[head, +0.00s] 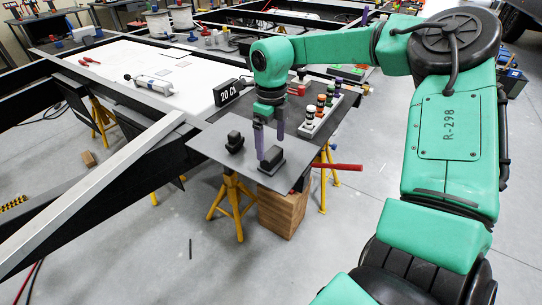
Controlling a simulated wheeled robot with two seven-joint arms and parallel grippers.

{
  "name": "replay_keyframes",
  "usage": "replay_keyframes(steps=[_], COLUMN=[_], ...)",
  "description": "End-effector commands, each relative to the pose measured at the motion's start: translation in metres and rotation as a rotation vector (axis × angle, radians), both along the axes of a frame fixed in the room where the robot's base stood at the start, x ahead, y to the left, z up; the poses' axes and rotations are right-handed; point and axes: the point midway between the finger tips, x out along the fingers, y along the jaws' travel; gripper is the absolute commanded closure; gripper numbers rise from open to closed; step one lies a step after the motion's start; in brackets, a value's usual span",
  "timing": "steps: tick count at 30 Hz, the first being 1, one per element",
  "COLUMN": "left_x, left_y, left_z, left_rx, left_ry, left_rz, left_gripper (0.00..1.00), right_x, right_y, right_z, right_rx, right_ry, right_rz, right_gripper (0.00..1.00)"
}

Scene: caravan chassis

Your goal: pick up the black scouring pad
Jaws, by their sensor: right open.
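My right gripper (270,146) reaches down over the near part of the dark grey panel (209,146), with its two purple fingers apart and nothing seen between them. A small dark block-like item (271,160) lies on the panel just below and at the fingertips; it may be the black scouring pad, but it is too small to be sure. I cannot tell whether a finger touches it. Another small black item (234,143) stands on the panel to the left of the gripper. My left gripper is not in view.
A rack of several bottles (318,117) stands right of the gripper. A black "20 CX" sign (228,92) stands behind it. A red-handled tool (338,166) juts past the panel's right edge. Yellow stands (233,203) and a wooden block (284,210) are below. A white sheet (130,65) lies left.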

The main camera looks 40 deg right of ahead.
Motion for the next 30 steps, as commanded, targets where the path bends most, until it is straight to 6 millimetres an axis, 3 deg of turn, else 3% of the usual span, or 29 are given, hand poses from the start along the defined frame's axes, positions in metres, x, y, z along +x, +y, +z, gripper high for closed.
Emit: replay_keyframes(steps=[6, 13, 14, 19, 20, 30], left_x=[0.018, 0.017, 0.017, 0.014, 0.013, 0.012], left_y=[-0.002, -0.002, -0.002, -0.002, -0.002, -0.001], left_z=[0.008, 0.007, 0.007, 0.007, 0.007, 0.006], left_rx=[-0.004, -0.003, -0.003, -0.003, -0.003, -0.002], left_ry=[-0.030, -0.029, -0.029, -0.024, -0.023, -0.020], left_rz=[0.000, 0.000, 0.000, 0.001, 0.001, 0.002], left_gripper=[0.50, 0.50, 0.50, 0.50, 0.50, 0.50], right_x=[-0.001, 0.000, 0.000, 0.000, 0.000, 0.001], right_y=[-0.002, -0.002, -0.002, -0.002, -0.002, -0.002], right_z=[-0.040, -0.045, -0.045, -0.045, -0.045, -0.036], right_rx=[0.002, 0.001, 0.001, 0.001, 0.001, 0.001], right_ry=[0.004, 0.000, 0.000, 0.000, -0.001, -0.003], right_rz=[0.000, -0.001, -0.001, -0.001, -0.001, 0.000], right_gripper=[0.00, 0.00, 0.04, 0.69, 0.73, 0.73])
